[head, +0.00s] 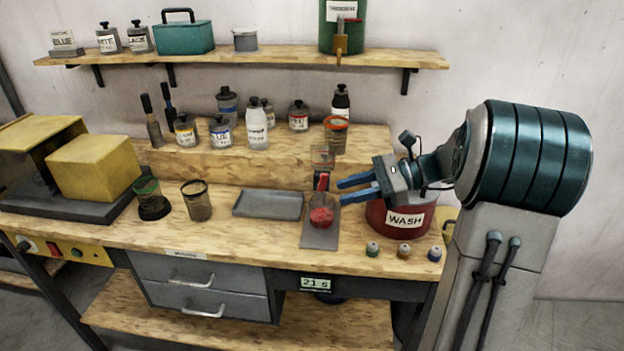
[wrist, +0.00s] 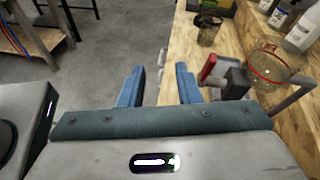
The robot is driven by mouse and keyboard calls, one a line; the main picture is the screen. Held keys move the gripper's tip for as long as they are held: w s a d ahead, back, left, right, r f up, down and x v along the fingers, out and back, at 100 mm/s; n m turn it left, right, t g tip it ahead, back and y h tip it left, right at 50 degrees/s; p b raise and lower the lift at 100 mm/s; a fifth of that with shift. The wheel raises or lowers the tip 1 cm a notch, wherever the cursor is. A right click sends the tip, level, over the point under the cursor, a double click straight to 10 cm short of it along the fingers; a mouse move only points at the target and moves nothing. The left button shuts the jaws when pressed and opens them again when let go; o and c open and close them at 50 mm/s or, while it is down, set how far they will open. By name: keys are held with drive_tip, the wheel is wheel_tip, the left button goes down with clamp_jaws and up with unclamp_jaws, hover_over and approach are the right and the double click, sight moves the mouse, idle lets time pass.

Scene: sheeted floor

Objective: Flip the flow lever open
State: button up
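The flow lever is probably the small red handle (head: 322,181) standing upright on a stand near the middle of the bench. It also shows as a red handle (wrist: 208,68) just right of my right finger in the wrist view, joined to a grey block. My gripper (head: 341,191) is open and empty, its two blue fingers pointing left just right of the lever. In the wrist view my gripper (wrist: 160,72) shows a clear gap between the fingers. The lever is outside that gap, and I cannot tell whether a finger touches it.
A grey plate (head: 319,241) with a red lump lies below the lever. A red WASH pot (head: 377,221) stands under my gripper. A glass bowl with a red line (wrist: 272,65) is right of the lever. A grey tray (head: 268,204) lies left; several bottles stand behind.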

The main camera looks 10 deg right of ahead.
sight(323, 182)
drive_tip(key=w+d+m+t+y+b, duration=0.1)
drive_tip(key=w+d+m+t+y, duration=0.25)
drive_tip(key=d, duration=0.35)
drive_tip(key=shift+g+h, duration=0.25)
drive_tip(key=x, duration=0.4)
drive_tip(key=p+x, duration=0.1)
drive_tip(key=x, duration=0.4)
drive_tip(key=p+x, duration=0.1)
drive_tip(key=x, duration=0.3)
drive_tip(key=shift+w+a+f, duration=0.3)
drive_tip(key=shift+f, duration=0.1)
clamp_jaws()
